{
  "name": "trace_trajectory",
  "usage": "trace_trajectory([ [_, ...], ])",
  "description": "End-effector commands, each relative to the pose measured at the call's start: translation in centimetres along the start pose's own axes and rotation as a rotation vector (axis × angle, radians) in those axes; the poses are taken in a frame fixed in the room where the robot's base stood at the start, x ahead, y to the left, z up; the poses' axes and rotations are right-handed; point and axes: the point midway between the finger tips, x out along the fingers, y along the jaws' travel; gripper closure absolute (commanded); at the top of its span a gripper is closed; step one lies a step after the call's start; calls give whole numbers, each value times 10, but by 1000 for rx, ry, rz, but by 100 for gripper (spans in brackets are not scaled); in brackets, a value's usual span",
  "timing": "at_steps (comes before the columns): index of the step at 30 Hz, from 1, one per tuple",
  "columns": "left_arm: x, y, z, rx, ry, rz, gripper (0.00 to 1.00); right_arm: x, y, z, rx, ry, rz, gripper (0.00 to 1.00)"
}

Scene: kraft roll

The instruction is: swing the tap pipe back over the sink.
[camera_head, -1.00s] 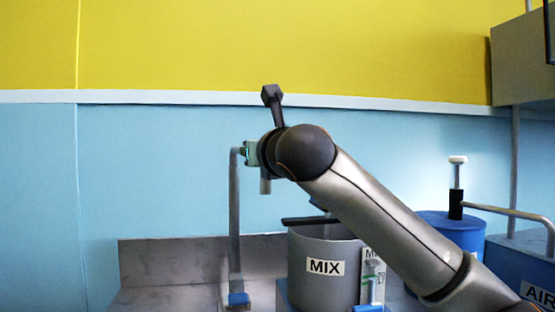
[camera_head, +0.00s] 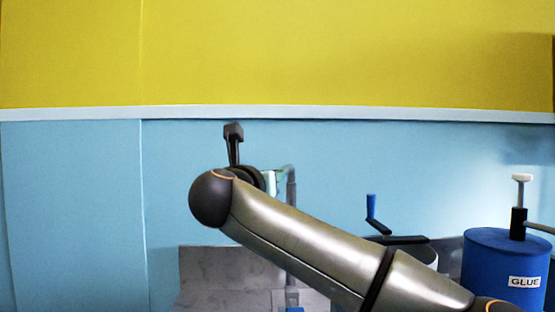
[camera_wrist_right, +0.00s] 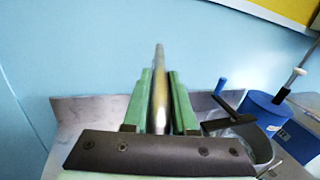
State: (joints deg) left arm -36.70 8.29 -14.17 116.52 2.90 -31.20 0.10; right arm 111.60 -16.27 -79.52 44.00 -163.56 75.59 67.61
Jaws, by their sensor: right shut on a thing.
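The tap pipe is grey, with an upright part (camera_head: 291,190) that bends over at the top in the head view. My right gripper (camera_head: 268,182) is at the left of this upright, mostly hidden behind my own wrist. In the right wrist view its green fingers (camera_wrist_right: 159,100) are shut on the tap pipe (camera_wrist_right: 159,70), which runs away between them. The pipe's outlet is hidden. The sink basin cannot be made out; a grey stone-like back panel (camera_head: 225,275) shows low behind my arm. My left gripper is not in view.
The grey pot (camera_head: 427,256), with a black arm and blue handle (camera_head: 371,208) above it, stands right of the pipe, partly behind my forearm. A blue GLUE drum (camera_head: 505,265) with a pump stands farther right. The blue wall (camera_head: 70,200) is bare at left.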

Motion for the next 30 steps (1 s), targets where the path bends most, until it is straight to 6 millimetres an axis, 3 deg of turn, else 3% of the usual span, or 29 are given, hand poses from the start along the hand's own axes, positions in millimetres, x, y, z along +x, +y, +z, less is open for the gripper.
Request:
trace_trajectory([
  [1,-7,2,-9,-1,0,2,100,0,4,5,-4,5,-11,100],
  [11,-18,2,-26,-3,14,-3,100,1,12,2,0,11,-78,100],
  [27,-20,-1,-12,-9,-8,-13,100,2,13,-1,0,11,-90,100],
  [28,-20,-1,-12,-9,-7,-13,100,2,13,-1,0,11,-91,71],
  [30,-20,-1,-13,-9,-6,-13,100,2,12,0,0,11,-91,64],
])
